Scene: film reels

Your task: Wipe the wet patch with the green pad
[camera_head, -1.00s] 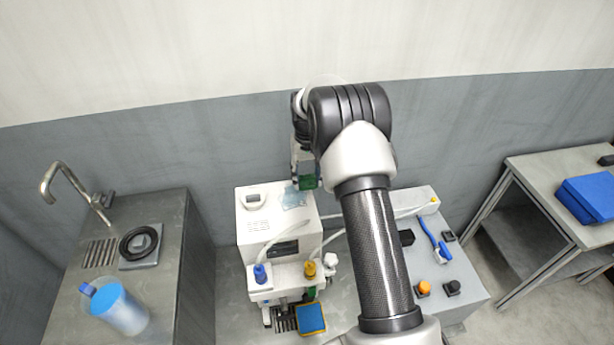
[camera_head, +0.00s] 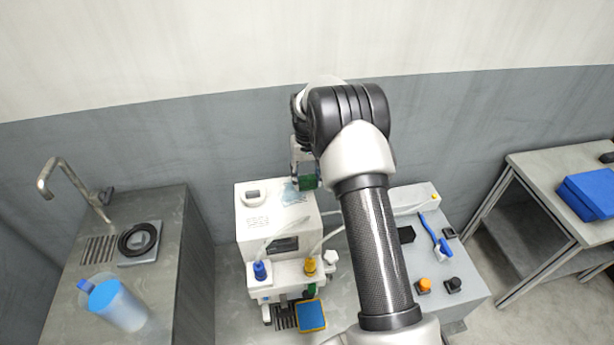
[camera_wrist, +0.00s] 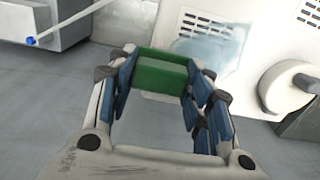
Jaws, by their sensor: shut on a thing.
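The green pad (camera_wrist: 160,73) is held between the fingertips of my gripper (camera_wrist: 158,75), which is shut on it. In the head view the green pad (camera_head: 307,182) shows below my wrist, over the top of the white machine (camera_head: 252,222). The wet patch (camera_head: 292,194) is a pale bluish smear on the machine's top, toward its back right. In the wrist view the wet patch (camera_wrist: 207,50) lies just beyond the pad, to its right. I cannot tell whether the pad touches the surface. My arm covers part of the machine's right side.
The machine has a blue knob (camera_head: 260,270), a yellow knob (camera_head: 310,264) and hoses in front. A blue and yellow sponge (camera_head: 311,316) lies below. A sink counter (camera_head: 176,260) with a blue-lidded jug (camera_head: 118,305) stands left. A blue-handled brush (camera_head: 434,236) lies right.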

